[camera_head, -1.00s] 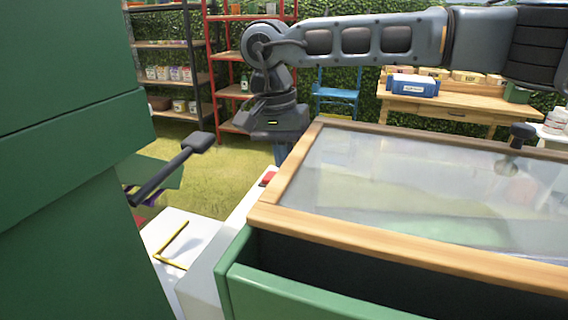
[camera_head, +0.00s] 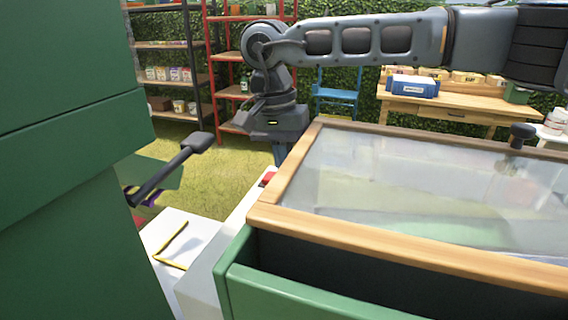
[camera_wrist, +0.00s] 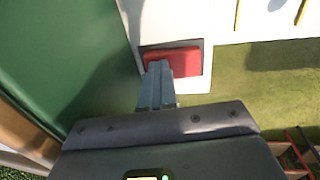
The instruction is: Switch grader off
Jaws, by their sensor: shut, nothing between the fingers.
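The grader appears as a green box with a wood-framed clear lid (camera_head: 400,240) and a white side part (camera_head: 215,262). A red switch (camera_head: 267,179) shows on the white part, partly hidden by the lid frame. In the wrist view the red rocker switch (camera_wrist: 172,58) sits in a grey-white frame on a white face. My gripper (camera_wrist: 158,68) is shut and empty, its fingertips at the near edge of the red switch. I cannot tell whether they touch it. In the head view my gripper's fingers (camera_head: 281,152) point down behind the lid's left corner.
A green cabinet (camera_head: 70,150) with a dark lever (camera_head: 170,165) fills the left. A white surface with a yellow bent line (camera_head: 172,247) lies between. Behind are shelves (camera_head: 228,60), a blue chair (camera_head: 337,95) and a wooden table (camera_head: 450,105). Grass is open beyond the grader.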

